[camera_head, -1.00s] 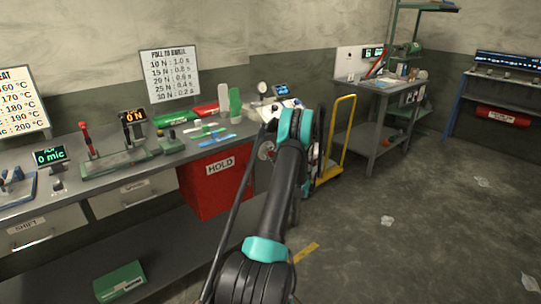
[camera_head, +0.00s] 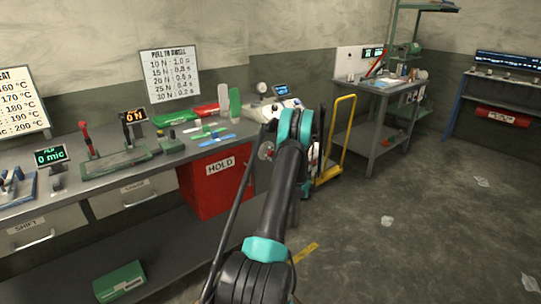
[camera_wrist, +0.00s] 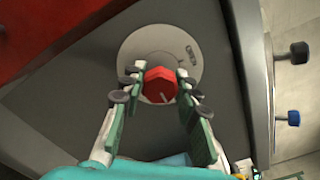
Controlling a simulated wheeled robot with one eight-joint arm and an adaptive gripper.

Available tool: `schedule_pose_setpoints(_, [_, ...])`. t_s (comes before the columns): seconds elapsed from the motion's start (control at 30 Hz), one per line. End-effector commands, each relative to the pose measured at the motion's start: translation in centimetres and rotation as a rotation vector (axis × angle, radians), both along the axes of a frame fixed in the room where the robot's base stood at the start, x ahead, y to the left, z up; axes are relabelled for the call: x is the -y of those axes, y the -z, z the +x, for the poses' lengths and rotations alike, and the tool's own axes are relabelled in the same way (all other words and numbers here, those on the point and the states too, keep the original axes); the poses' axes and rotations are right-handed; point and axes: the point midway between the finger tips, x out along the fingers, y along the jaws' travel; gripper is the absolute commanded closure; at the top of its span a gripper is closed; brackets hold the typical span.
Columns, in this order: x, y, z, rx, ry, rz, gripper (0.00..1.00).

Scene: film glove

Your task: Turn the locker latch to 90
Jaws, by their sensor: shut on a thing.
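The latch is a red faceted knob (camera_wrist: 160,84) on a round grey plate (camera_wrist: 150,47), set in a dark grey panel, in the wrist view. A pale line on the knob points toward the lower part of the picture, slightly right. The plate has a small dark marking at its upper right. My gripper (camera_wrist: 158,78) has its two fingers on the left and right sides of the knob and is shut on it.
A red bin marked HOLD (camera_head: 220,185) hangs under the grey workbench (camera_head: 120,180), left of my arm. A yellow-handled cart (camera_head: 341,140) stands just right of my arm. Open floor (camera_head: 430,215) lies to the right, with scraps of paper.

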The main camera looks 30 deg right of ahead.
Motion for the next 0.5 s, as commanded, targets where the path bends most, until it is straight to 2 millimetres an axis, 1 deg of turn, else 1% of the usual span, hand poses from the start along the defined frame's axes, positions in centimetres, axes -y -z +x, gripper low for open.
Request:
schedule_pose_setpoints(0.03, [0.12,0.1,-0.12,-0.002,0.002,-0.001,0.66])
schedule_pose_setpoints(0.17, [0.09,0.08,-0.09,-0.001,0.002,-0.001,0.49])
schedule_pose_setpoints(0.2, [0.07,0.06,-0.07,-0.001,0.002,-0.001,0.47])
schedule_pose_setpoints(0.5, [0.05,0.03,-0.2,-0.001,0.001,-0.001,0.47])
